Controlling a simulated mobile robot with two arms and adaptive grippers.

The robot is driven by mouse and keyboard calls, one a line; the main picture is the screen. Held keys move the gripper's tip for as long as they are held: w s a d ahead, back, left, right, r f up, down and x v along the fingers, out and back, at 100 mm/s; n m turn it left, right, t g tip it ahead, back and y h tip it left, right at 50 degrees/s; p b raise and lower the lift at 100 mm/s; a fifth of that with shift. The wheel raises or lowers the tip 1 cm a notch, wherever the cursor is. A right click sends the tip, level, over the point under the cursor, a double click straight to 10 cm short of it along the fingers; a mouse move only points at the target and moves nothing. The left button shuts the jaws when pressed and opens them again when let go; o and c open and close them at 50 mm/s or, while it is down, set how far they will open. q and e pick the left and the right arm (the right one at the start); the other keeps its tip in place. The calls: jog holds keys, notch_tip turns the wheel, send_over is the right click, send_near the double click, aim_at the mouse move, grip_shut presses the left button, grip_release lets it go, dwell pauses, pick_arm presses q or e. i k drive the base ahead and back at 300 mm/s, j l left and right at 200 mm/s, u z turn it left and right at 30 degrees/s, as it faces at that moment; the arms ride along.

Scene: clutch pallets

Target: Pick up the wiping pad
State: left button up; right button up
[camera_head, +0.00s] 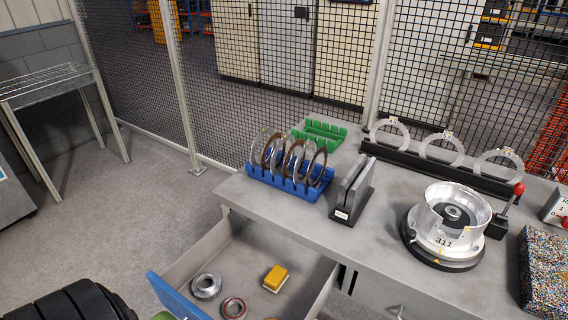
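A small yellow block with a pale lower edge, which looks like the wiping pad (275,278), lies in the open drawer (229,246) below the workbench. It lies flat on the drawer floor, right of a toothed metal ring (206,286) and a red-edged ring (233,307). Nothing covers it. Neither of my grippers can be made out in this view.
The drawer has a blue front edge (176,297). On the bench (299,222) stand a blue rack (290,178) with discs, a dark upright holder (352,192), a metal housing (447,222) and a speckled block (543,272). A black ribbed object (70,303) fills the lower left.

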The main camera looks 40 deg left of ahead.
aim_at(275, 279)
jog(key=k+j+u, duration=0.1)
jog(key=u, duration=1)
